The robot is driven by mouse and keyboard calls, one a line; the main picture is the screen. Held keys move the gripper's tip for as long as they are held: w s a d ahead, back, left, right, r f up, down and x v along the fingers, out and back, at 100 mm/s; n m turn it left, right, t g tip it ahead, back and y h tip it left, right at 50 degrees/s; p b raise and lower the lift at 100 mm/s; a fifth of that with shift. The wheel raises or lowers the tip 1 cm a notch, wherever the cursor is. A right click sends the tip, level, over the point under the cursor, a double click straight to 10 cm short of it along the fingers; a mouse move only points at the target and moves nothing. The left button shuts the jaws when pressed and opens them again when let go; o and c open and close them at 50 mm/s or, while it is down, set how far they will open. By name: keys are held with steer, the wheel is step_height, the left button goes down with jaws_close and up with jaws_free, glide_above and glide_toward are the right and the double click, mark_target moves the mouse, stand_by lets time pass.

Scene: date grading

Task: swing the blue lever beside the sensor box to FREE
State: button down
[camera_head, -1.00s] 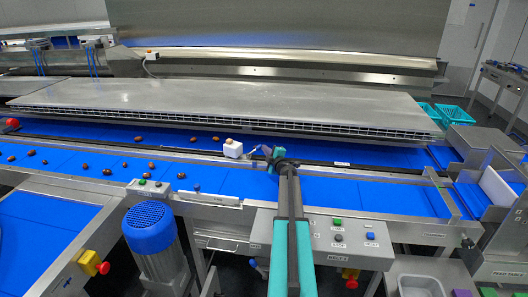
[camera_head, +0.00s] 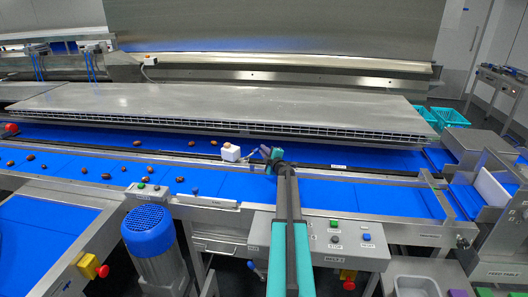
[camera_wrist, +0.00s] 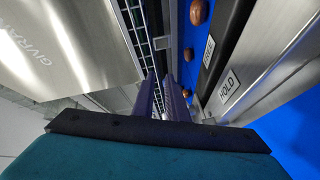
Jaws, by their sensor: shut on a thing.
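The white sensor box (camera_head: 230,153) stands on the rail between the blue belts, with a reddish-brown spot on top. My gripper (camera_head: 269,156) is just right of it, low over the rail, and in the head view it is small. The blue lever (camera_head: 264,151) shows only as a small blue piece at the fingertips. In the wrist view, my gripper's dark purple fingers (camera_wrist: 167,98) are close together and shut on the lever, which they mostly hide. A HOLD label (camera_wrist: 229,86) is on the rail to the right of the fingers.
A broad steel cover (camera_head: 220,108) with a grille edge lies behind the rail. Several brown dates (camera_head: 138,171) lie on the blue belt at left. A push-button panel (camera_head: 345,238) and a blue-capped motor (camera_head: 147,230) stand in front.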

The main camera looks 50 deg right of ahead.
steer(key=shift+w+d+r, duration=0.2)
steer(key=shift+w+r, duration=0.15)
steer(key=shift+r, duration=0.05)
steer(key=shift+s+a+p, duration=0.3)
steer(key=shift+s+a, duration=0.05)
steer(key=shift+s, duration=0.1)
steer(key=s+a, duration=0.1)
steer(key=s+a+r, duration=0.1)
steer(key=shift+s+p, duration=0.3)
steer(key=shift+s, duration=0.05)
steer(key=s+d+b, duration=0.3)
steer(key=s+d, duration=0.4)
steer(key=shift+s+r, duration=0.15)
steer(key=shift+s, duration=0.1)
